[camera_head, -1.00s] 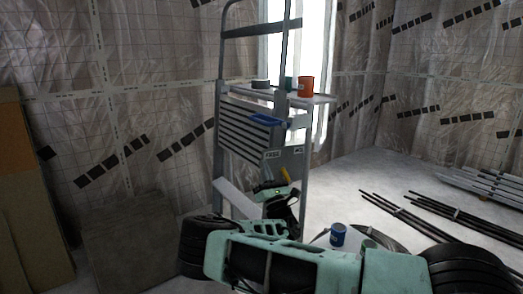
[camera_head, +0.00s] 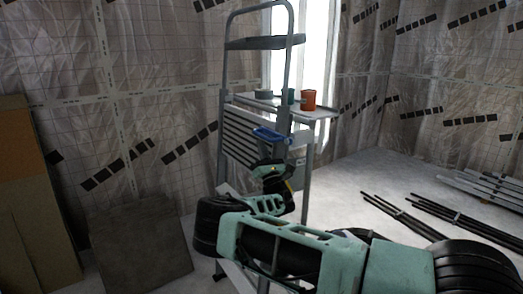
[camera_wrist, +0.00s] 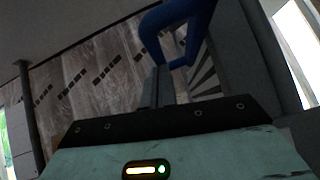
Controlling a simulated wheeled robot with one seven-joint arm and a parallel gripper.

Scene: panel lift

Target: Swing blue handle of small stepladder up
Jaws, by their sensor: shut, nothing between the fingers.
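The small stepladder (camera_head: 222,130) stands upright on the floor in the head view, with a grey hoop rail at its top. Its blue handle (camera_head: 271,135) is at the front of the slatted panel below the tray. In the wrist view the blue handle (camera_wrist: 178,32) is a large loop just beyond and right of my fingertips. My gripper (camera_wrist: 158,72) is shut and empty, its fingers pointing towards the loop. In the head view my gripper is just below the handle, its fingertips too small to make out. I cannot tell whether they touch the handle.
An orange cup (camera_head: 308,100) and other small items stand on the ladder's tray (camera_head: 325,112). Boards (camera_head: 137,243) lean at the left. Dark rods (camera_head: 400,214) and light bars (camera_head: 490,184) lie on the floor at right, with bare floor between.

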